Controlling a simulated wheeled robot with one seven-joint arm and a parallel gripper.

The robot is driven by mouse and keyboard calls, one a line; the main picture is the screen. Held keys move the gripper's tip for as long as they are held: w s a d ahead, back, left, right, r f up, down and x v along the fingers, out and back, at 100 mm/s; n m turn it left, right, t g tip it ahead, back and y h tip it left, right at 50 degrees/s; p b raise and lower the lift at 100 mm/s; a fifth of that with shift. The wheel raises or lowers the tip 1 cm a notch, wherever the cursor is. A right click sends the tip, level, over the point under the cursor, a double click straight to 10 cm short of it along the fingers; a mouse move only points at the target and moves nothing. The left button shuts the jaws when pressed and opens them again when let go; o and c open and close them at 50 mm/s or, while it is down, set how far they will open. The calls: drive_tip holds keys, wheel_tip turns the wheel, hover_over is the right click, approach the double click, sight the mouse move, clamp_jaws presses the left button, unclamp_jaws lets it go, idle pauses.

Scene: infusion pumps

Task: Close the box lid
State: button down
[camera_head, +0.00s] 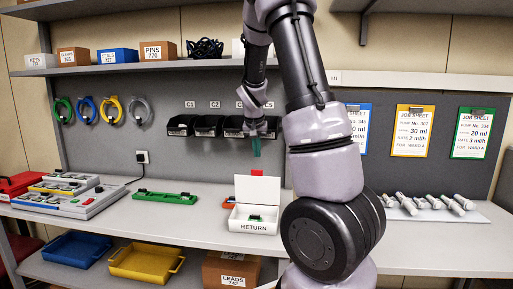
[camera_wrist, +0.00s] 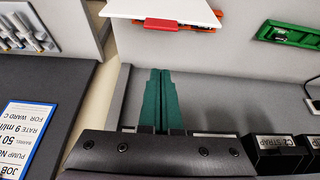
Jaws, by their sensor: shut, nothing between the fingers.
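The white box (camera_head: 240,227) marked RETURN stands on the bench. Its white lid (camera_head: 245,187) is open and stands upright at the back, with a red tab (camera_head: 258,173) on its top edge. A small green item lies in the box. My gripper (camera_head: 256,153) is above the lid, apart from it, with its green fingers shut and empty. In the wrist view the shut fingers (camera_wrist: 158,72) point toward the lid (camera_wrist: 135,9), whose red tab (camera_wrist: 171,25) shows at the top. The box's inside is hidden in the wrist view.
A green holder (camera_head: 164,198) lies left of the box, and an orange-red one (camera_head: 229,203) is partly hidden behind it. Black bins (camera_head: 207,126) hang on the wall behind my gripper. Several syringes (camera_head: 430,203) lie on a tray at right. The bench front left of the box is clear.

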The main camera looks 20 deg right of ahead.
sight(256, 182)
drive_tip(key=shift+s+a+f, duration=0.2)
drive_tip(key=shift+s+f, duration=0.05)
drive_tip(key=shift+f, duration=0.6)
drive_tip(key=shift+s+a+f, duration=0.15)
drive_tip(key=shift+s+f, duration=0.1)
drive_tip(key=shift+f, duration=0.6)
drive_tip(key=shift+s+a+f, duration=0.2)
drive_tip(key=shift+s+f, duration=0.05)
drive_tip(key=shift+f, duration=0.6)
